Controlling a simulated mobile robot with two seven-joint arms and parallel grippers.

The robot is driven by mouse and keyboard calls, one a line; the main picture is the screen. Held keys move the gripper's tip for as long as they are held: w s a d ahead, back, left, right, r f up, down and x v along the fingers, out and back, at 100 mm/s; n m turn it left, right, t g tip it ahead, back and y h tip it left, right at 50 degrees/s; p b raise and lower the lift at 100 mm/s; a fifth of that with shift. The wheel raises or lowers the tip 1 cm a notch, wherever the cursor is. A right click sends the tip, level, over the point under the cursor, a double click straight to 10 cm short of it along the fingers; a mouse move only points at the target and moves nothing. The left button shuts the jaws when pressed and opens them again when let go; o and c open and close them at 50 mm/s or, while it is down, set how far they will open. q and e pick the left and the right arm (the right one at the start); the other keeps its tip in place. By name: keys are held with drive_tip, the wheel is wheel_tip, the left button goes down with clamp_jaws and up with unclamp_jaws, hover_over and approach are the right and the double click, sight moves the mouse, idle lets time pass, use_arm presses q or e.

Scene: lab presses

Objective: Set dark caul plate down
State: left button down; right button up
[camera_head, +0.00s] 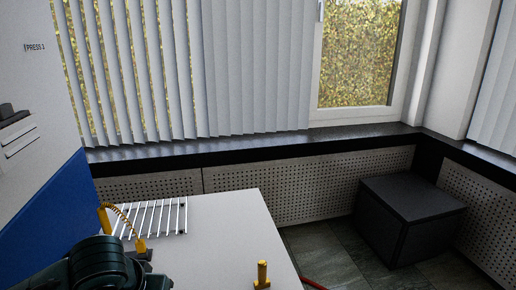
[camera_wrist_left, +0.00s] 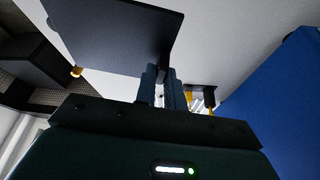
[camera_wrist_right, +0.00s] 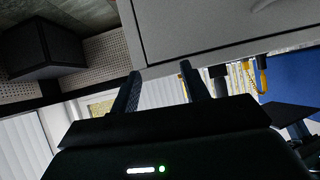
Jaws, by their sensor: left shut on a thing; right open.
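The dark caul plate (camera_wrist_left: 115,32) is a flat, dark rectangular sheet in the left wrist view. My left gripper (camera_wrist_left: 165,78) is shut on its edge and holds it over the pale worktop (camera_wrist_left: 228,32). The plate's gap above the worktop cannot be judged. In the head view, part of my left arm shows at the lower left, but the plate is not visible. My right gripper (camera_wrist_right: 160,83) is open and empty, with its fingers spread near the worktop's edge. A dark flat shape at the right of that view may be the plate.
A rack of white slats (camera_head: 152,218) is on the worktop (camera_head: 222,235), beside a yellow fitting with a coiled cable (camera_head: 140,245). A yellow post (camera_head: 262,273) stands near the right edge. A white and blue press (camera_head: 45,205) is at left. A dark box (camera_head: 405,220) stands on the floor.

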use_arm(q)
drive_tip(key=shift+p+v, duration=0.9)
drive_tip(key=shift+v, duration=0.45)
drive_tip(key=shift+w, duration=0.1)
drive_tip(key=shift+f, duration=0.1)
drive_tip(key=shift+d, duration=0.15)
